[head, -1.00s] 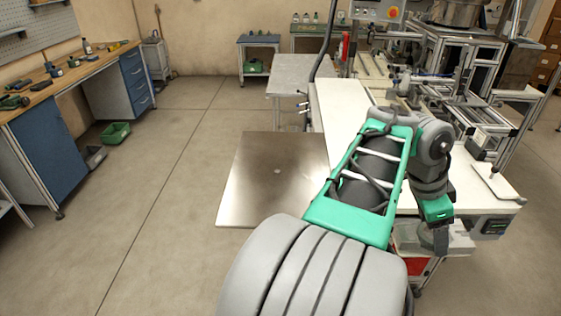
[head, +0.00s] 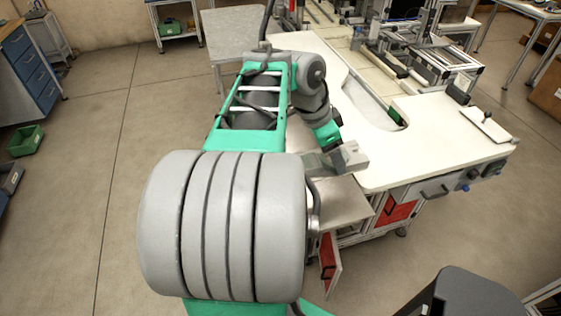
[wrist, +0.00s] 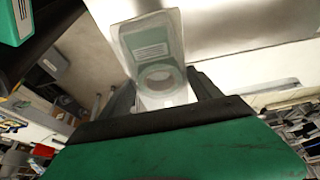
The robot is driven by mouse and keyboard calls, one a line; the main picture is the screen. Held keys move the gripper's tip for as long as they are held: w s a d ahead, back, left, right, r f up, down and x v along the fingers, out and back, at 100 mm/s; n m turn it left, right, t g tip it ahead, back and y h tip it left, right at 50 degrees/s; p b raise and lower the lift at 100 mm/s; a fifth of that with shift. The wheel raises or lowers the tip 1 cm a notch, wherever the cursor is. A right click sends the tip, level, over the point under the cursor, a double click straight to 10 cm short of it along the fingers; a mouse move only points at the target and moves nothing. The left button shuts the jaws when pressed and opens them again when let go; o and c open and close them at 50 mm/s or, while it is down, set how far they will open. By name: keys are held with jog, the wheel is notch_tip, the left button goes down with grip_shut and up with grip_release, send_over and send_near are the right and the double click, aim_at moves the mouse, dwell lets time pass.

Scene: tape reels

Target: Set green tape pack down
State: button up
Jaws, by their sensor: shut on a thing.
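In the wrist view a clear, pale pack (wrist: 143,35) with a printed label and a ring-shaped tape roll stands between the two dark fingers of my gripper (wrist: 163,92). My gripper is shut on it. In the head view my gripper (head: 335,158) is beside the near left edge of the white worktable (head: 440,150). The pack is too small and too merged with the fingers there to make out clearly. My arm's large grey link hides the floor in front.
The worktable carries a slot and machine frames (head: 440,65) toward the back. A metal shelf (head: 345,208) and red drawers (head: 395,210) sit under its near edge. A grey table (head: 235,35) stands behind my arm.

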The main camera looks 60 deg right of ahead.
aim_at(309, 153)
jog(key=w, duration=0.1)
jog(key=w+f, duration=0.1)
jog(key=w, duration=0.1)
jog(key=w+f+p, duration=0.1)
jog(key=w, duration=0.1)
jog(key=shift+w+a, duration=0.2)
jog(key=shift+a, duration=0.1)
jog(key=w+f, duration=0.1)
jog(key=f, duration=0.1)
jog(key=w+f, duration=0.1)
jog(key=f, duration=0.1)
jog(key=w+f, duration=0.1)
jog(key=w, duration=0.1)
jog(key=shift+w+a+f+p, duration=0.1)
jog(key=shift+a+f+p, duration=0.15)
jog(key=shift+f+p, duration=0.15)
jog(key=shift+w+f+p, duration=0.15)
jog(key=shift+f+p, duration=0.35)
jog(key=shift+f, duration=1.2)
jog(key=shift+f, duration=0.1)
jog(key=o, duration=1.6)
jog(key=shift+c, duration=0.2)
